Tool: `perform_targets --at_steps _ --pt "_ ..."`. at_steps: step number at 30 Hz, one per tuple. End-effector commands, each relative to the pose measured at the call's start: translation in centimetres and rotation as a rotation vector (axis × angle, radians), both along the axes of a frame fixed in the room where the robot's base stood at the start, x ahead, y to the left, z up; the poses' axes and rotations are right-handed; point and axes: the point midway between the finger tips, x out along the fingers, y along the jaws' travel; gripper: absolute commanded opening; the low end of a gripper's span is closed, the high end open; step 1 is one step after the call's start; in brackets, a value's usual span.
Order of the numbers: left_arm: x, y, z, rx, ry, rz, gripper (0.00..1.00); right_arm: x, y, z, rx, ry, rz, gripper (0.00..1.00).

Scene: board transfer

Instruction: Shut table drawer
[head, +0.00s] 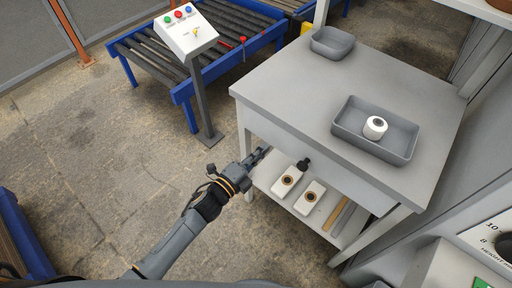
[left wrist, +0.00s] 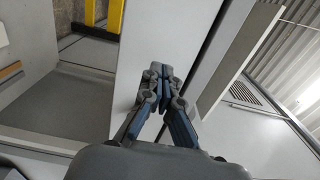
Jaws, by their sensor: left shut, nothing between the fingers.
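The grey table (head: 290,85) stands at the right of the head view. Its drawer front (head: 330,168) is the pale panel under the table top. It sits close under the top's front edge, and I cannot tell whether a small gap is left. My left gripper (head: 260,155) is shut and empty, at the left end of the drawer front. In the left wrist view the closed fingertips (left wrist: 160,78) point at a pale panel (left wrist: 165,35), touching it or very near. My right gripper is not in view.
A tray (head: 347,147) holding a white roll (head: 375,127) and a small bin (head: 332,43) are on the table top. White boxes (head: 287,181) and a dark-capped bottle lie on the lower shelf. A blue-framed conveyor (head: 180,93) and control post (head: 202,100) stand behind.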

Motion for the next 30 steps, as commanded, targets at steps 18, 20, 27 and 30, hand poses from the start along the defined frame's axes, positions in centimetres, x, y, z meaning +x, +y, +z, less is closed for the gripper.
perform_targets --at_steps 18,20,27,30 --pt "-7.9 5.5 -0.2 0.002 0.004 -0.001 0.00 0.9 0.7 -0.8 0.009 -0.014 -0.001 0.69" --pt "-8.0 5.7 -0.2 0.002 0.004 -0.001 0.00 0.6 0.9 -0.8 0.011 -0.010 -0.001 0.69" --pt "-8.0 6.1 -1.1 -0.007 0.035 0.014 0.00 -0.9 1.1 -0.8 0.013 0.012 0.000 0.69" --pt "-7.7 7.5 -4.4 -0.043 0.147 0.071 0.00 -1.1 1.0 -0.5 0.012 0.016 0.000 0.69"
